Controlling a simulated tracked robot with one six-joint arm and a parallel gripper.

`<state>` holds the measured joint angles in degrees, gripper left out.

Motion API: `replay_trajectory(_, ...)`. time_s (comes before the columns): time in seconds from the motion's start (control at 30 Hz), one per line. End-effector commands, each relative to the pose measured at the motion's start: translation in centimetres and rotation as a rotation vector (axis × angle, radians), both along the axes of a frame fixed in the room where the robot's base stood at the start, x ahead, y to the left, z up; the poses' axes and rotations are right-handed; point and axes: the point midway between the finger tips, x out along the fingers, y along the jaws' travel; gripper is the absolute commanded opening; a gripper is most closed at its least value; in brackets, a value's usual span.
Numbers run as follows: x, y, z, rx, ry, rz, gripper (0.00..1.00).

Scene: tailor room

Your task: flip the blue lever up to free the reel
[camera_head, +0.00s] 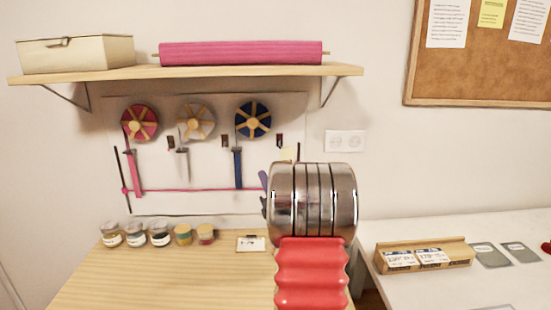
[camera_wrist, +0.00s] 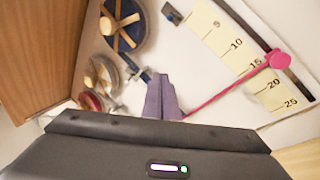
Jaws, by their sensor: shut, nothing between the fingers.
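The blue lever (camera_head: 238,168) hangs straight down on the white wall panel, below the blue reel (camera_head: 253,119). The reel also shows at the top of the wrist view (camera_wrist: 123,27). My gripper (camera_head: 264,181) shows as purple fingers to the right of the lever in the head view, partly hidden by my arm. In the wrist view its purple fingers (camera_wrist: 162,80) are together and empty, pointing at the panel below the blue reel. Only small dark-blue parts show beside the fingertips there, so I cannot tell whether they touch the lever.
Pink (camera_head: 140,121) and tan (camera_head: 195,121) reels hang left of the blue one. A pink line (camera_head: 190,189) crosses the panel below. A shelf (camera_head: 190,71) juts out above. Several jars (camera_head: 160,235) stand on the wooden table (camera_head: 140,278). A numbered scale (camera_wrist: 235,45) is right of my fingers.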

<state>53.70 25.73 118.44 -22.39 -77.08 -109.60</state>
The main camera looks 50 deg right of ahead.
Motion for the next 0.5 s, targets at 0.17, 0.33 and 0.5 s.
replay_trajectory(0.17, -2.6, -2.2, -1.0, -0.146, -0.016, -0.056, 0.00)
replay_trajectory(0.33, -3.3, -2.6, -1.1, -0.186, -0.021, -0.071, 0.00)
replay_trajectory(0.5, -3.3, -2.5, -1.0, -0.185, -0.021, -0.070, 0.00)
